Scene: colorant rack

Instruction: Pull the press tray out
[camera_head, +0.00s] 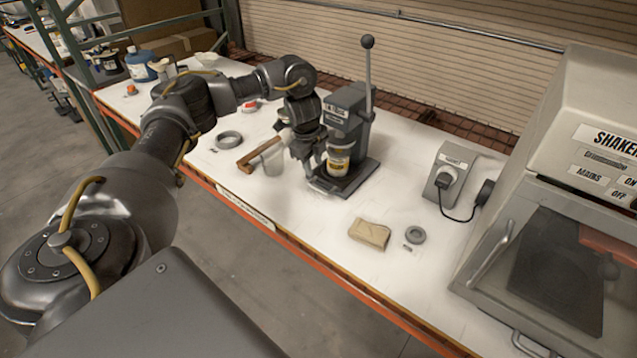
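The dark grey press (348,105) stands on the white bench, with its ball-topped lever pointing up. The press tray (322,187) shows low at the front left of the press, under the can, and seems to have a light metal front edge. My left gripper (316,170) points down at the front left of the press, just above the tray's front. Whether its fingers touch the tray or are shut is too small and dark to tell. My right gripper is not in view.
A grey ring (229,140) is further left. A tan cloth (369,234), a socket box (452,175) and a shaker (580,200) are to the right. The bench's front edge is orange.

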